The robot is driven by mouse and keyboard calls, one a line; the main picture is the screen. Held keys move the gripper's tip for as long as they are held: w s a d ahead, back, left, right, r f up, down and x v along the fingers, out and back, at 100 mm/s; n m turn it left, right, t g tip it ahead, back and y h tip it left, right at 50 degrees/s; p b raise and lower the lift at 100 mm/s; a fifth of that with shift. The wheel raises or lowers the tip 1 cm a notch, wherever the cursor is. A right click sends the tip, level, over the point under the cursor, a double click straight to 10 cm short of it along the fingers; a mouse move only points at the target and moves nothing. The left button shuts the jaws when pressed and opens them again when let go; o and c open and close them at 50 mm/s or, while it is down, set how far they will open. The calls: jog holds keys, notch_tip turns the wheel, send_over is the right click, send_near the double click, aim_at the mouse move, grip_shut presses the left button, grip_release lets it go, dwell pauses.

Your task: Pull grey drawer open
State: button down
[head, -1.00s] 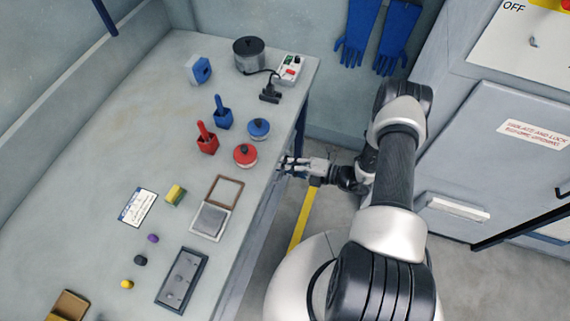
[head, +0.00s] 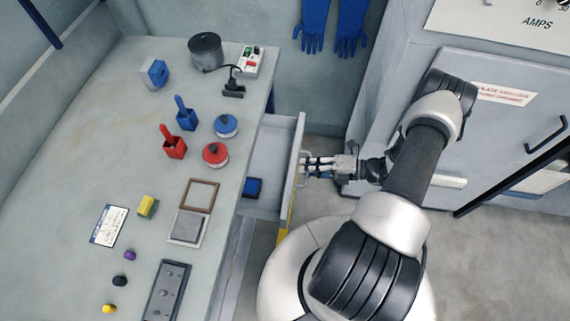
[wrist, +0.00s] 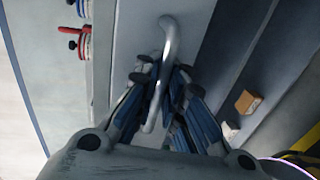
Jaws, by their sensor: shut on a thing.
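The grey drawer (head: 272,150) stands pulled out from the right side of the workbench, its inside showing in the head view. A blue item (head: 253,188) lies inside it near the front left. My gripper (head: 312,167) is at the drawer's front, to the right of the bench. In the wrist view, my gripper (wrist: 160,105) is shut around the drawer's bar handle (wrist: 168,45), with fingers on both sides of it. The lower part of the handle is partly hidden between the fingers.
A grey cabinet (head: 490,130) stands right of my arm. Blue gloves (head: 315,25) hang on the back wall.

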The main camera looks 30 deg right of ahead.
jog(key=f+b+v, duration=0.1)
jog(key=v, duration=0.6)
jog(key=shift+d+f, duration=0.1)
jog(key=shift+d, duration=0.05)
jog(key=c, duration=2)
grip_release()
jog(key=shift+o, duration=0.2)
jog(key=shift+s, duration=0.1)
jog(key=v, duration=1.2)
